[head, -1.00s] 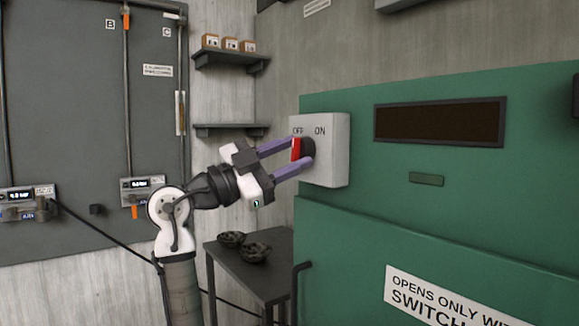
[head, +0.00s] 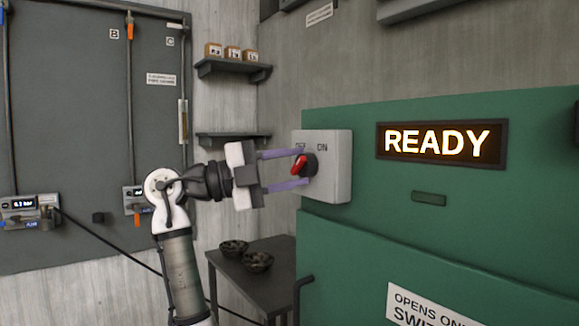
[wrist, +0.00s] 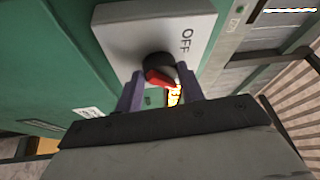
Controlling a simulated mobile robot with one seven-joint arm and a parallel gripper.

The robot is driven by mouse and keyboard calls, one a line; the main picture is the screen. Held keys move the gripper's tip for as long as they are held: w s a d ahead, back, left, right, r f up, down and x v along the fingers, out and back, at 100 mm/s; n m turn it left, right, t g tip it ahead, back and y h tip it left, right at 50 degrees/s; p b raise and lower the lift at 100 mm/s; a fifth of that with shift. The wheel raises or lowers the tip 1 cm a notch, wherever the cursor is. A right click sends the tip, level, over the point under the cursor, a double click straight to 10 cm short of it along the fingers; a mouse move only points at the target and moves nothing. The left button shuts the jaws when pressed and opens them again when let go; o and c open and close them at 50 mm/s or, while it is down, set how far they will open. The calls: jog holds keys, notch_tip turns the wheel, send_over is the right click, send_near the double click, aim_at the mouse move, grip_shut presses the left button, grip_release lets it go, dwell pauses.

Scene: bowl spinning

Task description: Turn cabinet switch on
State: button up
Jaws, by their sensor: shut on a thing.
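The cabinet switch is a black round knob with a red handle (head: 300,164) on a light grey box (head: 338,150) marked OFF and ON, fixed to the green cabinet (head: 400,225). My gripper (head: 303,168) reaches it from the left, its two purple fingers above and below the knob, shut on it. The red handle is tilted. The wrist view shows the knob (wrist: 158,66) between the purple fingers, with the word OFF on the box. The display (head: 441,143) on the cabinet is lit and reads READY.
A dark side table (head: 243,276) with two dark bowls (head: 257,262) stands below my gripper. Two wall shelves hang behind, the upper one (head: 234,67) with small boxes. A grey panel with gauges is at left. A dark handle (head: 301,287) sticks out from the cabinet's lower left.

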dwell(0.5)
jog(key=o, duration=1)
jog(key=b+v, duration=0.2)
jog(key=v, duration=1.2)
jog(key=shift+w, duration=0.1)
